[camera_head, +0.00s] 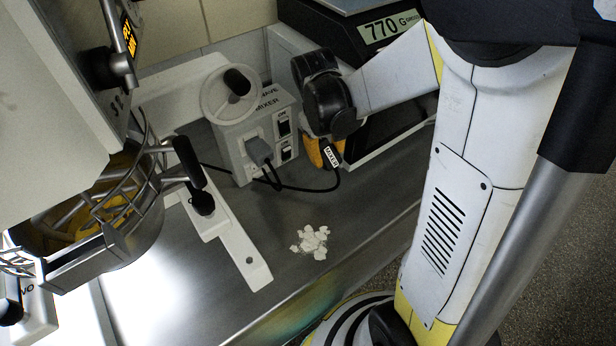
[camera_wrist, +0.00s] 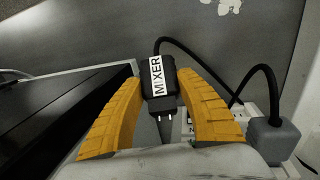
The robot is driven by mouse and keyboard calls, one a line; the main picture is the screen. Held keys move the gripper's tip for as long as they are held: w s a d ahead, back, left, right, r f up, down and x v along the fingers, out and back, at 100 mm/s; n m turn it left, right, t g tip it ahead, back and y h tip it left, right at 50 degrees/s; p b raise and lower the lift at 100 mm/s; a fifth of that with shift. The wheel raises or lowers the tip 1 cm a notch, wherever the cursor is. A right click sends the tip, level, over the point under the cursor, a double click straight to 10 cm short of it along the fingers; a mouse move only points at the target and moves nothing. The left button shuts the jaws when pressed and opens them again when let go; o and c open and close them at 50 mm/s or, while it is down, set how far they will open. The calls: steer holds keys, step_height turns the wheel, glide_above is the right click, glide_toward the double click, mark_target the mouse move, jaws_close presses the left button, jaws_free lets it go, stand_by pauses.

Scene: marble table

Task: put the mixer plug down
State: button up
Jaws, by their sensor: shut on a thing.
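The mixer plug (camera_head: 331,156) is black with a white MIXER label. In the wrist view the plug (camera_wrist: 157,88) sits between my yellow fingers, its two metal prongs pointing toward the palm. My gripper (camera_head: 323,152) is shut on it, to the right of the switch box and above the steel counter; in the wrist view my gripper (camera_wrist: 160,78) has a finger on each side of the plug. A black cable (camera_head: 305,189) curves from the plug to the left. The head view partly hides the fingers behind my wrist.
The switch box (camera_head: 241,128), labelled MIXER, has a grey plug (camera_head: 259,151) in it, also in the wrist view (camera_wrist: 274,138). A scale (camera_head: 372,42) reads 770. White crumbs (camera_head: 312,241) lie on the counter (camera_head: 235,310). A mixer bowl with a wire guard (camera_head: 125,210) stands left.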

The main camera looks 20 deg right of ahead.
step_height(320, 180, down, 10)
steer(key=b, duration=0.4)
steer(key=shift+b, duration=0.35)
steer(key=shift+r, duration=0.15)
steer(key=o, duration=1.2)
steer(key=shift+o, duration=0.2)
steer(key=r+p, duration=0.2)
steer(key=r, duration=0.1)
steer(key=a+r+p, duration=0.1)
steer(key=r+p, duration=0.1)
steer(key=r, duration=0.2)
steer(key=a+r+p, duration=0.1)
steer(key=r, duration=0.3)
steer(key=shift+s+r+p, duration=0.2)
steer(key=shift+r+p, duration=0.05)
steer(key=shift+p, duration=0.15)
steer(key=s+a+r+m+t+y, duration=0.2)
steer(key=s+a+r+t, duration=0.4)
steer(key=s+r, duration=0.4)
step_height(320, 180, up, 2)
steer(key=shift+s+a+t, duration=0.2)
steer(key=shift+a+t, duration=0.2)
steer(key=shift+a, duration=0.35)
